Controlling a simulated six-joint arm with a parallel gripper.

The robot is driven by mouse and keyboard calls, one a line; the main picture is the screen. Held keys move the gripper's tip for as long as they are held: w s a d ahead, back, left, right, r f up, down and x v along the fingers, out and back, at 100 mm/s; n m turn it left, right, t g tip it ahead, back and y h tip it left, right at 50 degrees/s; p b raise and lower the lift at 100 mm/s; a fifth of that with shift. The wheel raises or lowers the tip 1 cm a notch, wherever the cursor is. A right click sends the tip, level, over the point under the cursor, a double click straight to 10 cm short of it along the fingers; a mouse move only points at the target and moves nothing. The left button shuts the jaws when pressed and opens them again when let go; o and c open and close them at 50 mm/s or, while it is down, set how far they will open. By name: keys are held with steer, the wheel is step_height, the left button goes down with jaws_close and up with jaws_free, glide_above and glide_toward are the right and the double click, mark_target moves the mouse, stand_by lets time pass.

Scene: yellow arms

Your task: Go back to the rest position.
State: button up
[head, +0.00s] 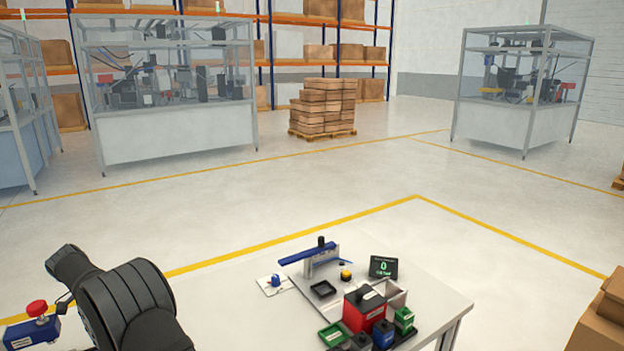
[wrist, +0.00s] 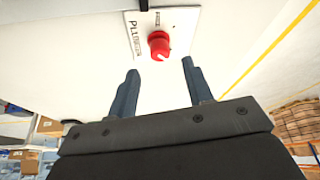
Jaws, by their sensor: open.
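My gripper (wrist: 160,88) shows in the wrist view with its two dark fingers apart and nothing between them. Beyond the fingertips is a red knob (wrist: 159,45) on a white plate with dark lettering. The fingers appear apart from the knob; the exact gap is hard to judge. In the head view a black part of my arm fills the lower left, and I cannot make out the fingers there.
A white worktable (head: 440,302) holds a blue-handled lever device (head: 308,255), a small dark display (head: 383,267), a red box (head: 362,310) and green and blue containers. Glass-sided machine cells (head: 165,135) and stacked boxes (head: 322,107) stand behind. Open floor surrounds the table's far side.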

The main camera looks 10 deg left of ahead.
steer(key=x, duration=0.5)
steer(key=shift+f, duration=0.1)
steer(key=shift+d+r+n+t+y, duration=0.1)
steer(key=shift+r+n+t+y, duration=0.2)
steer(key=shift+n, duration=0.7)
steer(key=n+y, duration=0.1)
steer(key=n, duration=0.2)
steer(key=shift+f+n, duration=0.1)
steer(key=shift+n, duration=0.3)
steer(key=n+y, duration=0.1)
steer(key=n, duration=0.2)
steer(key=shift+d+n+y, duration=0.15)
steer(key=shift+n+y, duration=0.25)
steer(key=n, duration=0.2)
steer(key=n+g+y, duration=0.1)
steer(key=n, duration=0.1)
steer(key=shift+d+y, duration=0.1)
steer(key=shift+y, duration=0.2)
steer(key=shift+w+n+g+y, duration=0.1)
steer(key=shift+n+g+y, duration=0.2)
steer(key=shift+n, duration=0.8)
steer(key=shift+w+n+g+y, duration=0.1)
steer(key=shift+n+g+y, duration=0.15)
steer(key=shift+n, duration=0.85)
steer(key=v, duration=0.5)
steer(key=shift+s+d+r, duration=0.1)
steer(key=shift+s+r, duration=0.05)
steer(key=shift+r, duration=0.2)
